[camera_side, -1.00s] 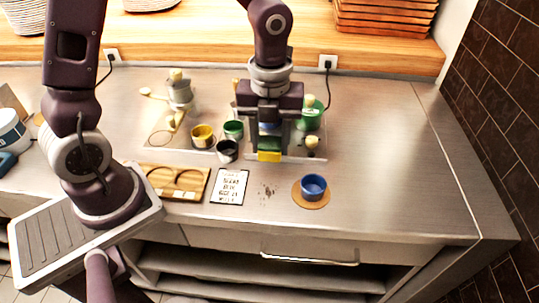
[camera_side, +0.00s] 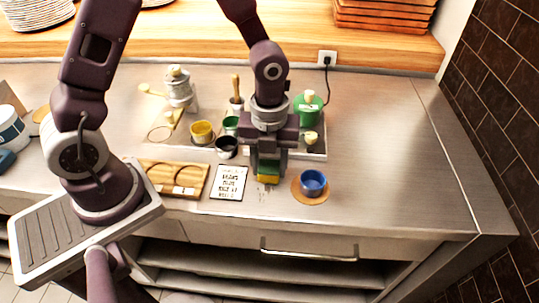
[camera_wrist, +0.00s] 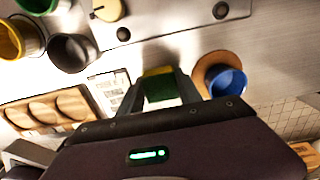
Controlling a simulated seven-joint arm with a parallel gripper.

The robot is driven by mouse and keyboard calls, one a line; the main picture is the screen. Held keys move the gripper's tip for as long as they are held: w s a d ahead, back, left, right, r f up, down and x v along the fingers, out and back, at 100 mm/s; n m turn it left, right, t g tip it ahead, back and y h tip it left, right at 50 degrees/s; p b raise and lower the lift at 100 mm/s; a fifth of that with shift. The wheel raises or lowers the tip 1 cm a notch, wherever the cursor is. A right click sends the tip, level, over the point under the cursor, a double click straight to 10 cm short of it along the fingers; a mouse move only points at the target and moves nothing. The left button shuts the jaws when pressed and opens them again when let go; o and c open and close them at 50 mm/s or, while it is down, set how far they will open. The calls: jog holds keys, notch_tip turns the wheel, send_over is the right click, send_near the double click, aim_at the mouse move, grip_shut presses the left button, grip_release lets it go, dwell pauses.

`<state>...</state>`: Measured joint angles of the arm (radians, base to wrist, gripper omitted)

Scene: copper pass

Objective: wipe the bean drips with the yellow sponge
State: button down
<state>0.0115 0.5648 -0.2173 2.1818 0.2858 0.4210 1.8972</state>
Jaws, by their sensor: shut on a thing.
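The yellow sponge (camera_side: 268,179), with a green side, is held between the fingers of my gripper (camera_side: 268,172). In the wrist view the sponge (camera_wrist: 160,86) shows its yellow and green faces between the fingertips. My gripper is shut on it, low over the counter between the printed card and the blue cup. The dark bean drips (camera_side: 264,194) lie on the steel counter just in front of the sponge; some may be hidden beneath it. I cannot tell whether the sponge touches the counter.
The blue cup (camera_side: 313,181) stands on a round cork coaster (camera_side: 310,199) close to the right. The printed card (camera_side: 229,183) and a wooden holder (camera_side: 174,180) lie to the left. Yellow (camera_side: 202,130), green and dark cups stand behind. The counter at right is clear.

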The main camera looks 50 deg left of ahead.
aim_at(266, 203)
jog(key=shift+s+d+f, duration=0.2)
jog(key=shift+s+d, duration=0.3)
jog(key=shift+s, duration=0.05)
jog(key=shift+s+d+f, duration=0.1)
jog(key=shift+s+d, duration=1.75)
jog(key=shift+w+a, duration=2.75)
jog(key=shift+w, duration=0.05)
jog(key=shift+s+r, duration=0.1)
jog(key=shift+r, duration=3.95)
